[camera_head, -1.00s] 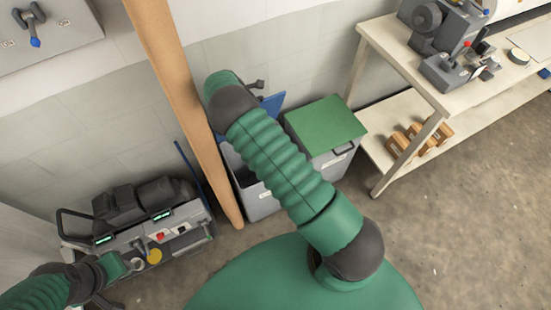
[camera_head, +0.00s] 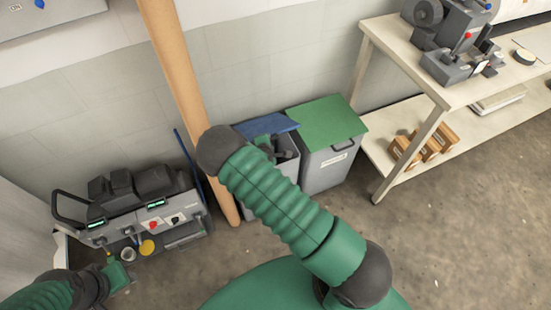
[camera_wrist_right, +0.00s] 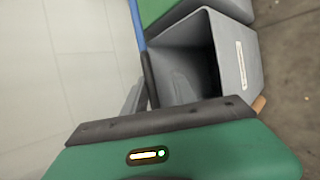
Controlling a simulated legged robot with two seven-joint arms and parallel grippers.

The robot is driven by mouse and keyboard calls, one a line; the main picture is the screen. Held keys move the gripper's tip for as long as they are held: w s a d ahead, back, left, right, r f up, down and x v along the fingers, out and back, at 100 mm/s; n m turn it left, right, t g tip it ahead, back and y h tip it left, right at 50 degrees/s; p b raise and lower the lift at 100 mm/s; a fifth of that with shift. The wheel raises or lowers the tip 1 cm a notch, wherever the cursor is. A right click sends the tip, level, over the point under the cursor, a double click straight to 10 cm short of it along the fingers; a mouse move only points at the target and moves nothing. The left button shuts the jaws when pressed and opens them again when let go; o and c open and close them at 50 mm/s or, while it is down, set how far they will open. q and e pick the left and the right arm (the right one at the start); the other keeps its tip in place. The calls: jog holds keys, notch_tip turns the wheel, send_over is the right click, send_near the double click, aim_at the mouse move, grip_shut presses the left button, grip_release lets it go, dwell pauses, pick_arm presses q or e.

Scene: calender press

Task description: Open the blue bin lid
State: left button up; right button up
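The blue bin lid (camera_head: 266,125) is raised, leaning back toward the wall above its grey bin. The bin's open mouth shows in the right wrist view (camera_wrist_right: 185,70), with the lid (camera_wrist_right: 138,25) seen nearly edge-on. My right gripper (camera_head: 268,149) is at the bin's mouth, just in front of the lid. My arm hides much of it, and its finger opening is unclear; whether it touches the lid is also unclear. My left gripper (camera_head: 125,271) is at the lower left, away from the bins, its fingers too small to judge.
A grey bin with a closed green lid (camera_head: 327,122) stands to the right of the blue-lidded one. A wooden post (camera_head: 180,80) is close on the left. A workbench (camera_head: 420,80) stands right, a grey machine (camera_head: 145,215) left. The floor in front is clear.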

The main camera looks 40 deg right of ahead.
pick_arm(q)
jog(key=shift+s+a+f, duration=0.1)
jog(key=shift+s+f, duration=0.3)
jog(key=shift+f, duration=0.1)
pick_arm(e)
jog(key=shift+s+a+f, duration=0.15)
jog(key=shift+s+f, duration=0.05)
jog(key=shift+f, duration=0.2)
pick_arm(q)
jog(key=shift+r, duration=0.1)
pick_arm(e)
jog(key=shift+s+r, duration=0.1)
